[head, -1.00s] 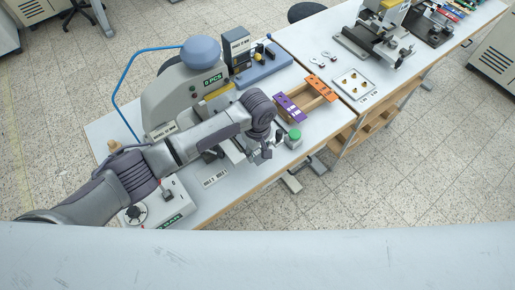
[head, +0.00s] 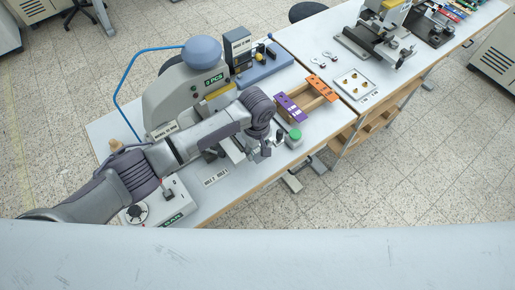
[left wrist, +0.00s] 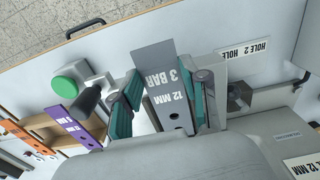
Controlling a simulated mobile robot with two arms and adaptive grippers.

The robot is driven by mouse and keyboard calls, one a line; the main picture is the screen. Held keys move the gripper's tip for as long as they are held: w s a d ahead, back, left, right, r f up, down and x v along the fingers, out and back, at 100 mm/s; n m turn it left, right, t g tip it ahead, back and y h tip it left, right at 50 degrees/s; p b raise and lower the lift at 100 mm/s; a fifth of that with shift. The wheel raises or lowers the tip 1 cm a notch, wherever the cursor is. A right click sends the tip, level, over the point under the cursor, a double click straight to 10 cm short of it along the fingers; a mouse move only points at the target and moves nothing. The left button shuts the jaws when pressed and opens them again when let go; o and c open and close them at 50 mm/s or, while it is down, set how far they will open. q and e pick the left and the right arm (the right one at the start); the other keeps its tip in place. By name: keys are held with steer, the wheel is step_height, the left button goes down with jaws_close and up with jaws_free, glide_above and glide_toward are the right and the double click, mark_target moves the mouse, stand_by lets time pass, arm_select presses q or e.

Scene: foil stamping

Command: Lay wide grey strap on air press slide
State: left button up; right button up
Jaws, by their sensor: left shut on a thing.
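My left gripper (left wrist: 165,98) is shut on the wide grey strap (left wrist: 153,56), which lies between its two teal finger pads in the left wrist view. The strap carries a white label reading 12 MM, 3 BAR. In the head view my left gripper (head: 262,151) hangs at the front of the air press (head: 182,92), and I cannot make out the strap there. The press slide is largely hidden by my arm, so I cannot tell whether the strap touches it. My right gripper is not in view.
A green button (head: 295,134) stands just right of the gripper. Behind it a wooden rack (head: 322,101) holds a purple strap (head: 289,107) and an orange strap (head: 321,88). A control box (head: 160,204) stands at the left, and a HOLE label (head: 215,176) lies on the table.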

arm_select(q)
steer(key=o, duration=1)
steer(key=shift+w, duration=0.1)
steer(key=shift+r, duration=0.15)
step_height(320, 180, up, 12)
steer(key=shift+f, duration=0.1)
steer(key=shift+f, duration=0.1)
